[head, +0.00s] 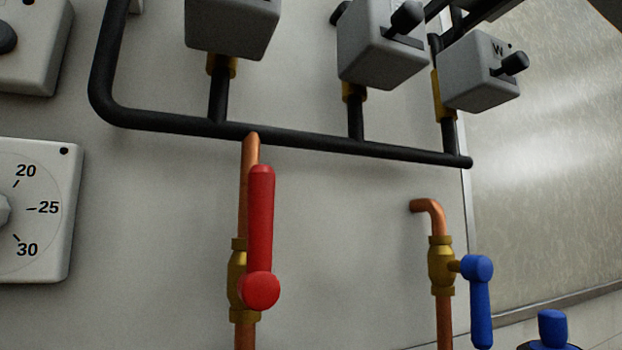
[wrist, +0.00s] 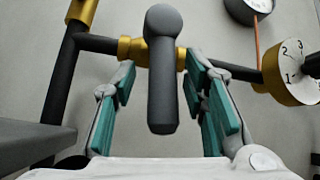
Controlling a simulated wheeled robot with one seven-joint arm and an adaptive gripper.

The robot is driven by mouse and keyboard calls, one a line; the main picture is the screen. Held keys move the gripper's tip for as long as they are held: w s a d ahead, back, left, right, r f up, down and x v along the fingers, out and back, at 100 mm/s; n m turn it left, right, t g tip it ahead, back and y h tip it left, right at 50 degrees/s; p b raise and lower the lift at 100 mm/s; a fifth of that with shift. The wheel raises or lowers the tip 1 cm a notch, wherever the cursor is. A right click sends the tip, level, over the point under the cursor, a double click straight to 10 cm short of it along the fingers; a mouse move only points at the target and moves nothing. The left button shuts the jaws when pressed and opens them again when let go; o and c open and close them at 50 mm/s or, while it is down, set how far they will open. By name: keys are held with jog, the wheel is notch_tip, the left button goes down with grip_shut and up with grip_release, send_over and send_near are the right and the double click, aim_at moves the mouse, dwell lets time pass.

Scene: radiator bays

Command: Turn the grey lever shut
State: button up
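The grey lever (wrist: 162,88) is in the wrist view, with its round hub at the top and its handle pointing down in the picture. It sits on a brass valve body (wrist: 131,48) in a dark pipe that runs across the view; the handle lies across the pipe's line. My gripper (wrist: 160,66) is open, with one teal-padded finger on each side of the lever. Gaps show between both pads and the handle. I cannot make out the grey lever or my gripper in the head view.
In the wrist view a numbered dial (wrist: 289,73) and a round gauge (wrist: 247,10) are at right. The head view shows a red lever (head: 261,225), a blue lever (head: 481,300), a temperature dial (head: 35,210) and grey boxes (head: 380,45) with black knobs above a black pipe.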

jog(key=shift+s+d, duration=0.15)
jog(key=shift+s, duration=0.05)
jog(key=shift+s+d, duration=0.1)
jog(key=shift+s, duration=0.1)
jog(key=v, duration=1.1)
jog(key=shift+f, duration=0.4)
